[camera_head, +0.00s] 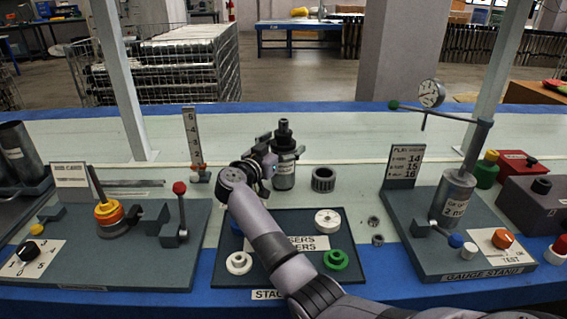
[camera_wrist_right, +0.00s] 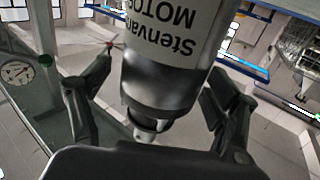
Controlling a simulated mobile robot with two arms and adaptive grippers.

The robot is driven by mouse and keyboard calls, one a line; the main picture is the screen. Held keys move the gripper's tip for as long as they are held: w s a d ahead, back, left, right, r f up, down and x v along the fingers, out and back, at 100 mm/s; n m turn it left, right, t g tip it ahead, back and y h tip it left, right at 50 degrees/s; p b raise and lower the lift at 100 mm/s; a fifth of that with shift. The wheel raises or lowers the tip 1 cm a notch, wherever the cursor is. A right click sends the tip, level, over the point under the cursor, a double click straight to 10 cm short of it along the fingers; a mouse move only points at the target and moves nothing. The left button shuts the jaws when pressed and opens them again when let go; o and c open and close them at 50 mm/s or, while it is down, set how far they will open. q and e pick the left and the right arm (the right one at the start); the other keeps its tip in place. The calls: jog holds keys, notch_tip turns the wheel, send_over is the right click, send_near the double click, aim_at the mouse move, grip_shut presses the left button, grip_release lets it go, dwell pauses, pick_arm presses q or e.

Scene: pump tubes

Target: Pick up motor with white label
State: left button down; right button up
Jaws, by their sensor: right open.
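The motor with the white label (camera_head: 284,168) stands upright on the bench in the head view, dark with a black top. In the right wrist view the motor (camera_wrist_right: 165,75) fills the middle, its white label with black print upside down at the top. My right gripper (camera_wrist_right: 160,100) is open, with one finger on each side of the motor and gaps showing beside it. In the head view my right gripper (camera_head: 262,165) is at the motor's left side and partly covers it. My left gripper is not in view.
A dark mat with white, green and blue round pieces (camera_head: 325,222) lies below my right arm. A grey ring (camera_head: 323,180) stands right of the motor. The gauge stand (camera_head: 440,235) is at right, a station with a red-knobbed lever (camera_head: 180,188) at left. The bench behind is clear.

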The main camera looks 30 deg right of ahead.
grip_shut()
jog(key=shift+r, duration=0.5)
jog(key=shift+w+f, duration=0.1)
dwell(0.6)
